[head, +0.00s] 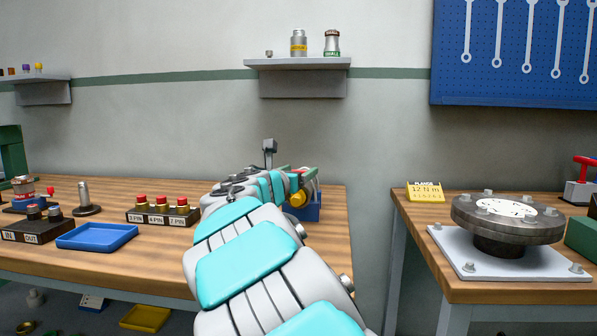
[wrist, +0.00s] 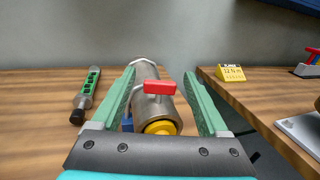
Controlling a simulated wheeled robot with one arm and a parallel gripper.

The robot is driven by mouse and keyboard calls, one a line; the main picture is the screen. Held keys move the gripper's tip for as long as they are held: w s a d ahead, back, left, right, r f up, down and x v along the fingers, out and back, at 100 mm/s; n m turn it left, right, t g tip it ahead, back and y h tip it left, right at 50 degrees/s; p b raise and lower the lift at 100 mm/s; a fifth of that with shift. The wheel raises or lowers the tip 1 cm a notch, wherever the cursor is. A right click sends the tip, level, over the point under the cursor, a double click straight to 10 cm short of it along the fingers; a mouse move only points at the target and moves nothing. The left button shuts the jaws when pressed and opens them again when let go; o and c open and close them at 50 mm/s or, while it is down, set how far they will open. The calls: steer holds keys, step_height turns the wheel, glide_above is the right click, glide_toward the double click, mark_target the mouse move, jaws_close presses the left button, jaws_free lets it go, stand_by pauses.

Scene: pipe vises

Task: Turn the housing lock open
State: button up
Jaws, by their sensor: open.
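In the wrist view a grey metal cylindrical housing (wrist: 150,110) lies with a yellow round end (wrist: 160,128) facing me. A red lever (wrist: 159,88), apparently its lock, sits across its top. My gripper (wrist: 160,76) is open, with one green finger on each side of the housing; I cannot tell whether either finger touches it. A bit of blue (wrist: 127,124) shows below the housing. In the head view the yellow end (head: 298,198) and a blue block (head: 308,213) show past my arm. My arm hides most of the housing there.
On the left bench stand a block with several red-topped connectors (head: 160,215) and a blue tray (head: 97,237). A green and black tool (wrist: 85,97) lies left of my gripper. The right bench holds a flange (head: 507,220) and a yellow sign (head: 425,192). A gap separates the benches.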

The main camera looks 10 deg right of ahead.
steer(key=shift+w+d, duration=0.15)
steer(key=shift+w, duration=0.05)
jaws_close()
stand_by(0.6)
